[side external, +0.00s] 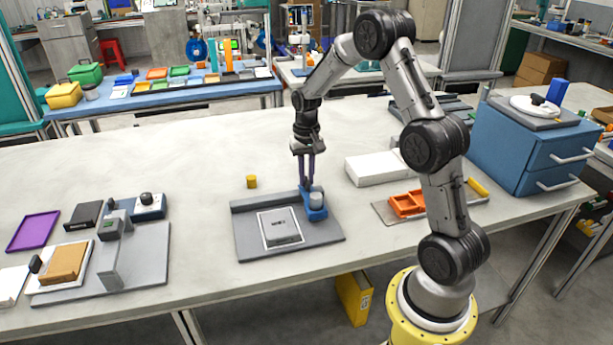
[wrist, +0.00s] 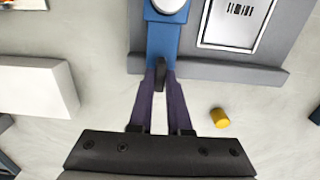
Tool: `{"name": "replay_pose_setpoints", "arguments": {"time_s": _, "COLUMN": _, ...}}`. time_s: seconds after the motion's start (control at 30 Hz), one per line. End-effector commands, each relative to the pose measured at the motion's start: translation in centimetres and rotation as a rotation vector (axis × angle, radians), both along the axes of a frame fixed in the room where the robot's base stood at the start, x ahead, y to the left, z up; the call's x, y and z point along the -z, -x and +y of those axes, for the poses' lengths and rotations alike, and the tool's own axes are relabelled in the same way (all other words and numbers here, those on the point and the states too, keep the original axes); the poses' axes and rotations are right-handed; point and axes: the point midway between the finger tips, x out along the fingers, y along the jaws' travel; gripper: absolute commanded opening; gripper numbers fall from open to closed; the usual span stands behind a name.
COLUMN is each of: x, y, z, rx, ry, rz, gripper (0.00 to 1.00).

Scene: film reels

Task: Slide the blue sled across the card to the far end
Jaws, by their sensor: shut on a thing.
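The blue sled (side external: 317,212) stands at the right end of a grey base plate (side external: 250,244) in the side view, with a white round piece on top. It also shows at the top of the wrist view (wrist: 162,40). The card (side external: 281,229) lies on the plate to the left of the sled, pale with a dark frame and a small barcode; the wrist view shows it in part (wrist: 235,22). My gripper (side external: 307,186) points down at the back of the sled. Its purple fingers (wrist: 160,75) are shut on a dark tab at the sled's rear.
A small yellow cylinder (side external: 251,182) stands behind the plate. A white box (side external: 377,168) and an orange tray (side external: 407,204) lie to the right. A grey stand (side external: 115,250) is at the left. Table between stand and plate is clear.

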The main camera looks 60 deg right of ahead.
Motion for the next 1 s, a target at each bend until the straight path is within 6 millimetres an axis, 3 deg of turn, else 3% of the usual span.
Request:
{"name": "replay_pose_setpoints", "arguments": {"time_s": 0.27, "x": -0.1, "y": -0.1, "z": 0.0, "rx": 0.0, "ry": 0.001, "rz": -0.003, "gripper": 0.0}}
{"name": "replay_pose_setpoints", "arguments": {"time_s": 0.47, "x": -0.1, "y": -1.2, "z": 1.1, "rx": -0.003, "ry": 0.001, "rz": -0.004, "gripper": 0.0}}
{"name": "replay_pose_setpoints", "arguments": {"time_s": 1.0, "x": -0.2, "y": -9.4, "z": 9.4, "rx": -0.005, "ry": 0.001, "rz": -0.005, "gripper": 0.0}}
